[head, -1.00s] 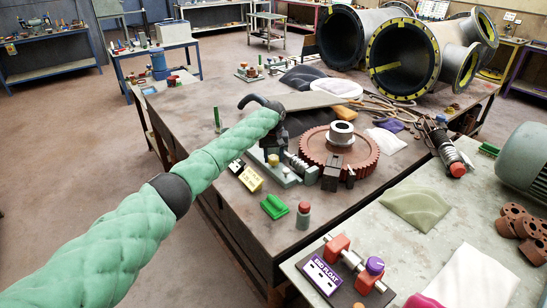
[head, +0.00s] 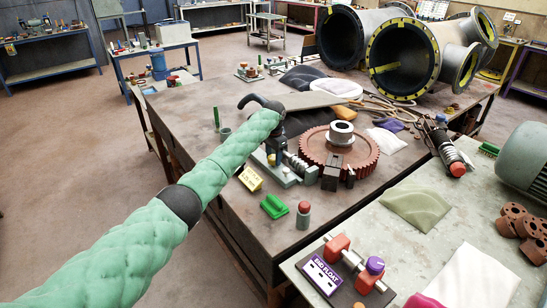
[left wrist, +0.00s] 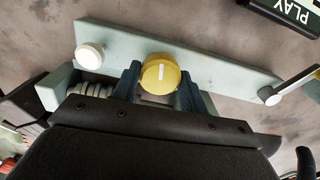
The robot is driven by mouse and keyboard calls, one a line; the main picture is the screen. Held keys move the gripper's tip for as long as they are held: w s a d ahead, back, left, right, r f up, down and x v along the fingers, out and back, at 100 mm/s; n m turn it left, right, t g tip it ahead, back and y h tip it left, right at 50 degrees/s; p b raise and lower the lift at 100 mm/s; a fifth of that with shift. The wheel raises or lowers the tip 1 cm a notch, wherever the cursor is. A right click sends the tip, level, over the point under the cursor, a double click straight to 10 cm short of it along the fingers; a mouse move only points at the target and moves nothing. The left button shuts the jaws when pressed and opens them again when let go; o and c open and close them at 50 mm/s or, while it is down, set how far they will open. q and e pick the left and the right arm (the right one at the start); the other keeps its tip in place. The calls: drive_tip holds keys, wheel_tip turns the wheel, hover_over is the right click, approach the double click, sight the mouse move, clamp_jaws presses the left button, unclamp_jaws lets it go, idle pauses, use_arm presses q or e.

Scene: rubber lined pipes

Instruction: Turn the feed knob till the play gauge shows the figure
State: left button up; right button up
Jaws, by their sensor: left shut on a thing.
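The feed knob is a yellow round knob with a short white mark, in the left wrist view (left wrist: 161,74). It stands on a long pale green fixture (left wrist: 222,78), which also shows on the brown table in the head view (head: 289,181). My left gripper (left wrist: 159,88) has one finger on each side of the knob and is shut on it. My right gripper is not in view.
A large red gear (head: 366,160) stands right of the fixture. A yellow labelled block (head: 250,179), a green block (head: 273,206) and a red-capped bottle (head: 303,214) lie in front.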

use_arm(q)
drive_tip(key=m, duration=0.3)
drive_tip(key=shift+r+m, duration=0.1)
drive_tip(key=shift+m, duration=0.8)
drive_tip(key=shift+m+b, duration=0.3)
drive_tip(key=shift+m, duration=2.1)
drive_tip(key=shift+r+m, duration=0.1)
drive_tip(key=shift+m, duration=0.4)
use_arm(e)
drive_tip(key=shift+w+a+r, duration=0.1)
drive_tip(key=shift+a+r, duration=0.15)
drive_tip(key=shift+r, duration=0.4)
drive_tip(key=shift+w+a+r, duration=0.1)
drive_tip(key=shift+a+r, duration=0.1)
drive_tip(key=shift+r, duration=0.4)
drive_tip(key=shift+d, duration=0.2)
use_arm(q)
drive_tip(key=o, duration=1)
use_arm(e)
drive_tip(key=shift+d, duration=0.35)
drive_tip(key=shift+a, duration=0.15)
